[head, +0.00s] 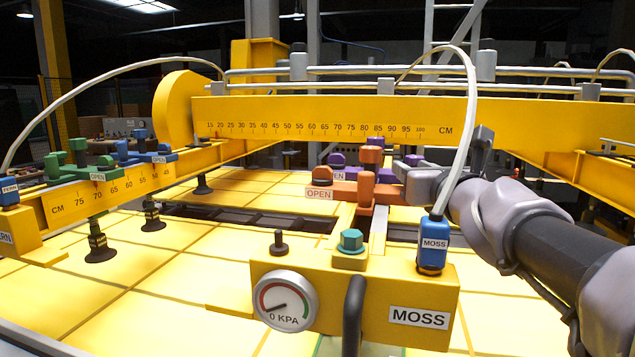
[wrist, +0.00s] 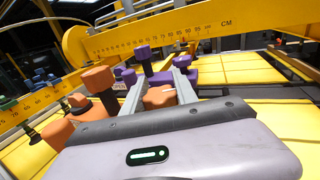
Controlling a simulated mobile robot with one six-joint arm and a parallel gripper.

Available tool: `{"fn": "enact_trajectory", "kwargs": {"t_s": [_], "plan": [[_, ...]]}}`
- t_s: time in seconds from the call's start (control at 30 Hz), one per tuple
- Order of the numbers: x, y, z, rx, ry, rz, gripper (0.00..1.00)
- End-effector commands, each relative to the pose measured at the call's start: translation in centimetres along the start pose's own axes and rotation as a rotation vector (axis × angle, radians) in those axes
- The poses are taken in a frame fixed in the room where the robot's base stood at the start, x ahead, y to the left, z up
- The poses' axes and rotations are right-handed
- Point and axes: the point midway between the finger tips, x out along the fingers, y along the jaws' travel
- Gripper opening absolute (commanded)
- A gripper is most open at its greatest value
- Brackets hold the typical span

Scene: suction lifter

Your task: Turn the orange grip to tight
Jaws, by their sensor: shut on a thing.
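The orange grip (head: 365,190) sits on the yellow beam in the middle of the head view, with an upright orange knob (head: 372,155) and an OPEN label (head: 319,194) at its left. My gripper (head: 402,178) reaches in from the right and is shut on the right part of the orange grip. In the wrist view, an orange part (wrist: 160,96) lies between the two grey fingers of my gripper (wrist: 158,86). More orange parts (wrist: 98,80) show left of the fingers. The exact contact is partly hidden in the head view.
Purple grips (head: 337,160) stand just behind; green (head: 80,165) and blue (head: 145,150) ones are at the left. A MOSS box (head: 385,322) with a gauge (head: 285,301) and white hose (head: 474,110) stands in front. A yellow ruled beam (head: 330,120) crosses behind.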

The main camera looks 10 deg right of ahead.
Motion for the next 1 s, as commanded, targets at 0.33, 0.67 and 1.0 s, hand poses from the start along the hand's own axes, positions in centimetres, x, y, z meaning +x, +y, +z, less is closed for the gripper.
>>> {"fn": "enact_trajectory", "kwargs": {"t_s": [0.33,0.67,1.0], "plan": [[0.02,-0.09,0.06,0.000,0.000,-0.024,0.00],[0.02,-0.09,0.06,0.000,0.000,-0.023,0.56],[-0.85,-0.09,0.16,0.000,0.000,-0.024,0.56]]}}
